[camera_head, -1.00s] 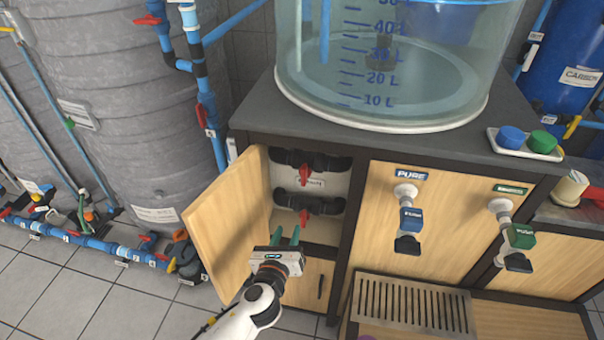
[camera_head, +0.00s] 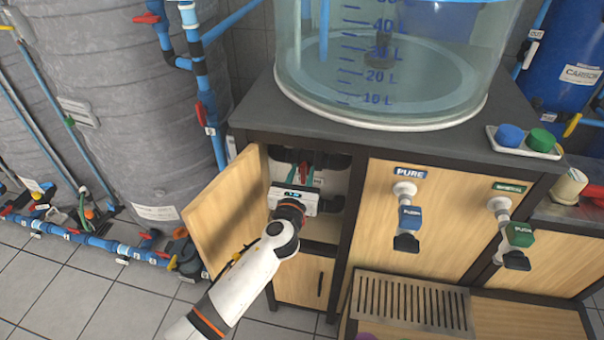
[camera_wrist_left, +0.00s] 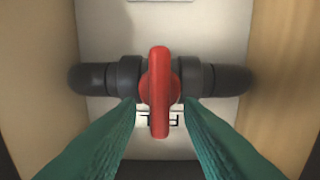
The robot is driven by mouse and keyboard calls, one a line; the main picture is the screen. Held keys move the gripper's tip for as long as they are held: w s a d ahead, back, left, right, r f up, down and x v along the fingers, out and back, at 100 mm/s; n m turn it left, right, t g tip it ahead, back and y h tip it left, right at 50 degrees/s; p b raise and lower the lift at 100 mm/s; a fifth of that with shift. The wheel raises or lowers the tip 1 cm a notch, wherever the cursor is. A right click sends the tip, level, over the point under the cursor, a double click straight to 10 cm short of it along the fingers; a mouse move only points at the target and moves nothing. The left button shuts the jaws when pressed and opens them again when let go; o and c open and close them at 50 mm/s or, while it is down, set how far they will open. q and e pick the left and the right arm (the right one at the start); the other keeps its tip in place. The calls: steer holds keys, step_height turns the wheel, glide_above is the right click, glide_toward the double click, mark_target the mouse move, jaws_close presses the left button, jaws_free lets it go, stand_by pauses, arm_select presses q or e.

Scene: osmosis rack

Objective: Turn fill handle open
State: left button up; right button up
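The red fill handle (camera_wrist_left: 160,92) stands upright in the left wrist view, crosswise to its dark horizontal pipe (camera_wrist_left: 220,80). A partly covered label (camera_wrist_left: 172,120) that seems to read FILL is behind its lower part. My left gripper (camera_wrist_left: 159,106) is open, with a teal finger on each side of the handle; contact cannot be told. In the head view my left gripper (camera_head: 300,178) reaches into the open cabinet and hides the lower valve. The upper red handle (camera_head: 304,171) shows just beyond it. My right gripper is out of view.
The open wooden door (camera_head: 226,216) stands left of my arm. The cabinet's dark frame (camera_head: 350,220) bounds the opening on the right. The dark worktop (camera_head: 258,118) with a clear tank (camera_head: 385,75) is above. A drip grate (camera_head: 410,305) lies lower right.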

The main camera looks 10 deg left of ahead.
arm_select(q)
steer(key=shift+w, duration=0.15)
steer(key=shift+c, duration=0.2)
jaws_close()
steer(key=shift+a+f+n+b, duration=0.3)
steer(key=shift+n+b, duration=0.4)
steer(key=shift+n, duration=2.3)
steer(key=shift+a+f+n+b, duration=0.2)
steer(key=shift+n+b, duration=0.55)
steer(key=shift+n, duration=2.25)
steer(key=shift+a+f+n+b, duration=0.3)
steer(key=shift+n+b, duration=0.4)
steer(key=shift+n, duration=2.3)
steer(key=shift+d, duration=0.1)
